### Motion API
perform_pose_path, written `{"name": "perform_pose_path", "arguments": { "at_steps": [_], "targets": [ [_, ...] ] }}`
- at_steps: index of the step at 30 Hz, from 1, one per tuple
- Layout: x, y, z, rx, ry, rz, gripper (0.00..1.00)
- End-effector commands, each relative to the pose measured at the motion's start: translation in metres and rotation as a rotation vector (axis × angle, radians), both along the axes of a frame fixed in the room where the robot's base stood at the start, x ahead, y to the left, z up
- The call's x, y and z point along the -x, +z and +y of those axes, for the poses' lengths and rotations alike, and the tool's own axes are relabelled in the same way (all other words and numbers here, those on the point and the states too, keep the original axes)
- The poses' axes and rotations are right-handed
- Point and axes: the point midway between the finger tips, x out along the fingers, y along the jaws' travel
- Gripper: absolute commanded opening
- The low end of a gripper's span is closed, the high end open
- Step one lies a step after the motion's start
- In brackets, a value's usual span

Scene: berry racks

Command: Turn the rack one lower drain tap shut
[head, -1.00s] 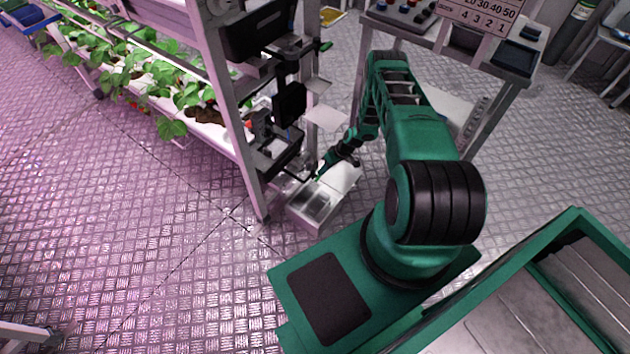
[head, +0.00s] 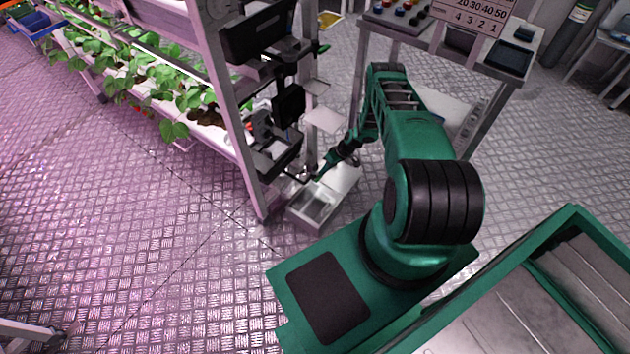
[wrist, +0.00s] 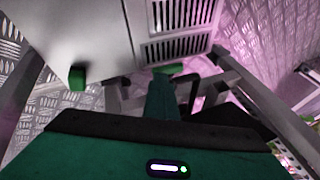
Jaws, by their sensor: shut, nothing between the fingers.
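The berry rack at the left of the head view has a white upright post (head: 238,125) at its near end. My gripper (head: 318,176) is low at that end, above a pale open box on the floor. Its fingers are shut with nothing between them. The wrist view shows the green fingers (wrist: 163,97) close together, pointing away from the palm. A dark bent bar (wrist: 190,82) shows just right of them, perhaps part of the drain tap. I cannot tell whether it touches the fingers. The tap's handle position cannot be made out in either view.
The pale open box (head: 298,212) stands on the floor beside the rack's foot. Black units (head: 288,103) are mounted on the rack's end above my gripper. A bench with a number board (head: 478,12) stands behind my arm.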

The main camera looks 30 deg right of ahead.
Motion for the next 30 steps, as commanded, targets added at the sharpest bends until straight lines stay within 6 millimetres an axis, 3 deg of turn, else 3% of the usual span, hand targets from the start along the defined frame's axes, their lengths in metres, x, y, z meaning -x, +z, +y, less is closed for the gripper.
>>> {"name": "perform_pose_path", "arguments": {
  "at_steps": [1, 16, 30],
  "targets": [
    [0.001, -0.005, -0.019, 0.038, -0.015, -0.001, 0.0],
    [-0.002, -0.01, -0.018, 0.037, -0.014, 0.009, 0.0],
    [-0.002, 0.019, -0.02, 0.04, -0.012, -0.009, 0.0]
  ]
}}
